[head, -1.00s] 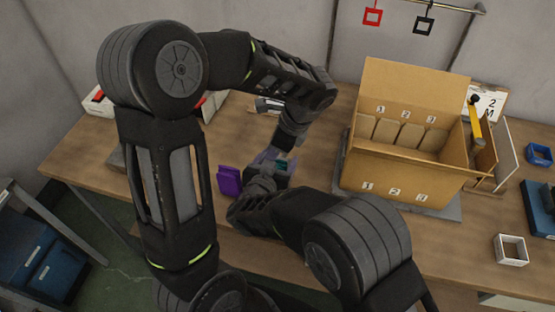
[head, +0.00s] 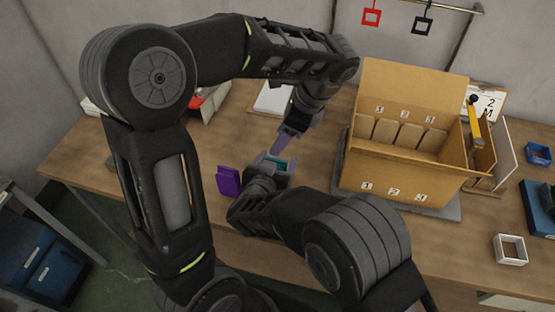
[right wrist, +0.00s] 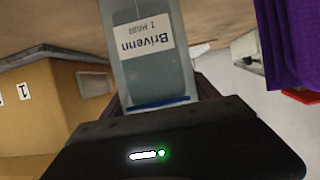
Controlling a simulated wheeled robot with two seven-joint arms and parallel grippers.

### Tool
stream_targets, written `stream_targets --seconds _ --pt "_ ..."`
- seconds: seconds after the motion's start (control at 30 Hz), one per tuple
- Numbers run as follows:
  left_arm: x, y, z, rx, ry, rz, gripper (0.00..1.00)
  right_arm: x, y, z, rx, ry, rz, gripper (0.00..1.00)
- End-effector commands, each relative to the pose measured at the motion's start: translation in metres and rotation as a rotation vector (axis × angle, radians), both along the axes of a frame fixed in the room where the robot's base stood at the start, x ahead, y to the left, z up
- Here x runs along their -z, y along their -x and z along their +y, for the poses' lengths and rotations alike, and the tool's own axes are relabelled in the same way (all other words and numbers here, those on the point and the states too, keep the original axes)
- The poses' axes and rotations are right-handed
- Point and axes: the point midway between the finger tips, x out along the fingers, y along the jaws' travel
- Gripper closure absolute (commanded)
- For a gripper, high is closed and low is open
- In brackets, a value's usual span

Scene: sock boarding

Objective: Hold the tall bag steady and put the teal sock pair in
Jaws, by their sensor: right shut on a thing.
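A clear bag (right wrist: 155,60) with a white "Brivenn 1 PAIR" label fills the middle of the right wrist view, with a blue line across its lower part. A grey-teal mass shows through it, which looks like the teal sock pair inside. In the head view a teal patch of the sock pair (head: 277,163) shows at my right gripper (head: 268,172). That gripper is shut on the bag, its fingers mostly hidden. My left gripper (head: 281,148) is just above and behind the bag, pointing down. Its fingers overlap in view, so its opening is unclear.
A purple upright item (head: 228,181) stands left of the right gripper. A cardboard box (head: 372,175) with numbered slots stands to the right on a grey mat. A white sheet (head: 270,98) lies behind. Open table lies between the bag and the box.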

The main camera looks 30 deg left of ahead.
Motion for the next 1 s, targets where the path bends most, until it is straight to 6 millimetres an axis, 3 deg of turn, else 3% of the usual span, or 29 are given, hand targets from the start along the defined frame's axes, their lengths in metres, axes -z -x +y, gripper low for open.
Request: stream_targets --seconds 0.43,0.47,0.77,1.0 --pt "0.0004 -0.0002 0.0005 -0.001 0.0 -0.001 0.48 0.0012 0.0016 0.0005 -0.002 0.0 0.003 0.69" --pt "0.0004 -0.0002 0.0005 -0.001 0.0 -0.001 0.48 0.0012 0.0016 0.0005 -0.002 0.0 0.003 0.31" --pt "0.0004 -0.0003 0.0005 -0.001 0.0 -0.001 0.48 0.0004 0.0011 0.0006 -0.002 0.0 0.001 0.06" --pt "0.0003 -0.0002 0.0005 -0.001 0.0 -0.001 0.48 -0.0001 0.001 0.0005 -0.002 0.0 0.001 0.06"
